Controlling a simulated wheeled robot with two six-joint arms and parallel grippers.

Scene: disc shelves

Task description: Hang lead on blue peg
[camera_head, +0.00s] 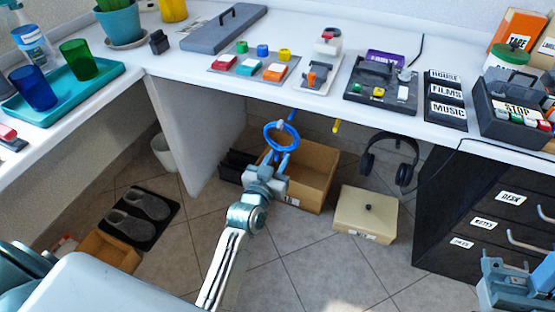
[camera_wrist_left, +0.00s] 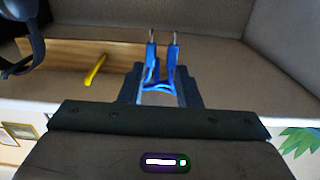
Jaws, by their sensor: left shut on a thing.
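The blue lead (camera_head: 268,143) is a coiled ring, held upright below the desk's front edge. My left gripper (camera_head: 279,165) is shut on its lower part. In the left wrist view, two blue plugs with metal tips on the lead (camera_wrist_left: 151,54) stick up beyond the left gripper (camera_wrist_left: 160,88). The blue peg (camera_head: 292,115) shows under the desk edge, just above and right of the ring's top. I cannot tell whether ring and peg touch. The blue peg is not distinguishable in the wrist view. My right gripper (camera_head: 520,285) is at the lower right; its jaws are unclear.
A yellow peg (camera_head: 336,126) is right of the blue one and shows in the wrist view (camera_wrist_left: 95,70). Black headphones (camera_head: 404,172) hang farther right. A cardboard box (camera_head: 318,180) and a beige box (camera_head: 365,213) stand on the floor below. Dark drawers (camera_head: 470,215) are at the right.

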